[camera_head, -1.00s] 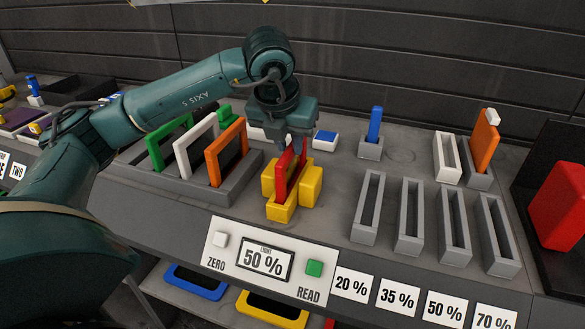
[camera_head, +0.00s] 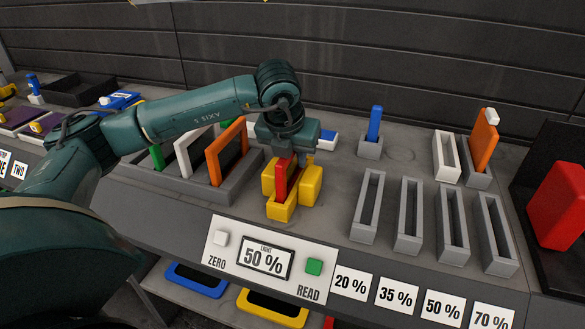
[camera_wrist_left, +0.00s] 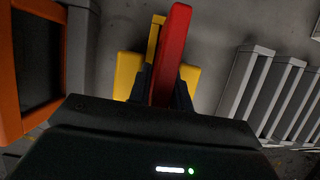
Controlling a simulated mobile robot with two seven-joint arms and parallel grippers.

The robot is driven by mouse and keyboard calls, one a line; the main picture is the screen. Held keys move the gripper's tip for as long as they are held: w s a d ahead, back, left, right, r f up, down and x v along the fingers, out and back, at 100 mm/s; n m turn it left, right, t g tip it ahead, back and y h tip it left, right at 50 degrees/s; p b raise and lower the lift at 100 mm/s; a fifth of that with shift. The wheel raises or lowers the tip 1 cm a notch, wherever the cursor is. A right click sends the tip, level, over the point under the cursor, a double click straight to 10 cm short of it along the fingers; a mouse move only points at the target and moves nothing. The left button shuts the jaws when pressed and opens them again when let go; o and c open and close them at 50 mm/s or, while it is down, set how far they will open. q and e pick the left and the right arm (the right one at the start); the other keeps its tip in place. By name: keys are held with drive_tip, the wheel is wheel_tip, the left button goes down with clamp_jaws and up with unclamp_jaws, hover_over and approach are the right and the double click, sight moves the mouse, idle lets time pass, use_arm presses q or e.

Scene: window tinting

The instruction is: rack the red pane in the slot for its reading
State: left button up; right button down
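The red pane (camera_head: 283,178) stands upright in the yellow reader (camera_head: 283,211). My left gripper (camera_head: 291,158) is over it from above, its dark fingers on either side of the upper pane; the red pane (camera_wrist_left: 172,50) also shows between them in the left wrist view. I cannot tell whether the fingers press on it. The display (camera_head: 265,260) reads 50 %. The grey 50 % slot (camera_head: 454,226) is third in the row and looks empty. My right gripper is not in view.
The 20 % (camera_head: 367,208), 35 % (camera_head: 408,217) and 70 % (camera_head: 497,236) slots look empty. A rack (camera_head: 235,185) with green, white and orange frames stands left of the reader. A blue piece (camera_head: 375,125) and an orange piece (camera_head: 484,140) stand in holders behind the slots.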

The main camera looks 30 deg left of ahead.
use_arm(q)
drive_tip(key=shift+f+b, duration=0.25)
drive_tip(key=shift+b, duration=0.1)
idle(0.4)
clamp_jaws()
drive_tip(key=shift+r, duration=0.1)
